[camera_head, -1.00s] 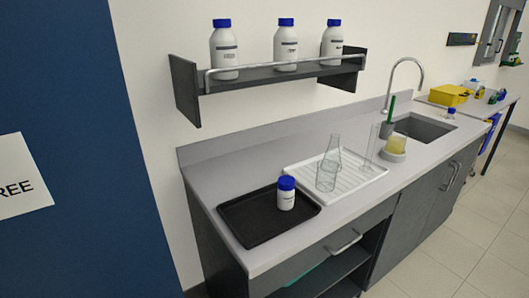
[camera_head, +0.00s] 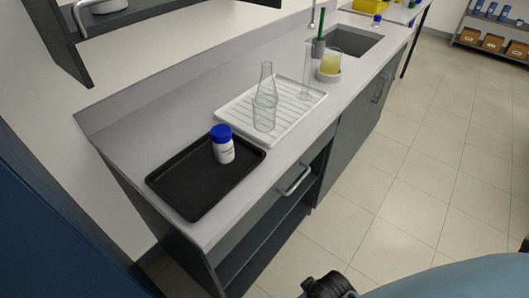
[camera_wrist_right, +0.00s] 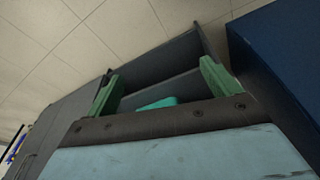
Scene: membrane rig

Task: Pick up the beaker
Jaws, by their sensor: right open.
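A clear empty glass beaker (camera_head: 264,118) stands on the white ribbed drying rack (camera_head: 283,131), in front of a clear conical flask (camera_head: 266,77). A second beaker-like vessel (camera_head: 330,62) with yellow contents stands on a round pale base near the sink. My right gripper (camera_wrist_right: 160,84) shows in the right wrist view with its two green fingers wide apart and nothing held between them. It faces the cabinet front and open shelves, away from the glassware. My left gripper is in neither current view.
A black tray (camera_head: 168,177) with a blue-capped white bottle (camera_head: 223,149) is left of the rack. A tall clear cylinder (camera_head: 306,76) stands at the rack's right end. A teal item (camera_wrist_right: 157,103) lies in the open cabinet. The counter's front edge and drawer handle (camera_head: 294,180) face the floor.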

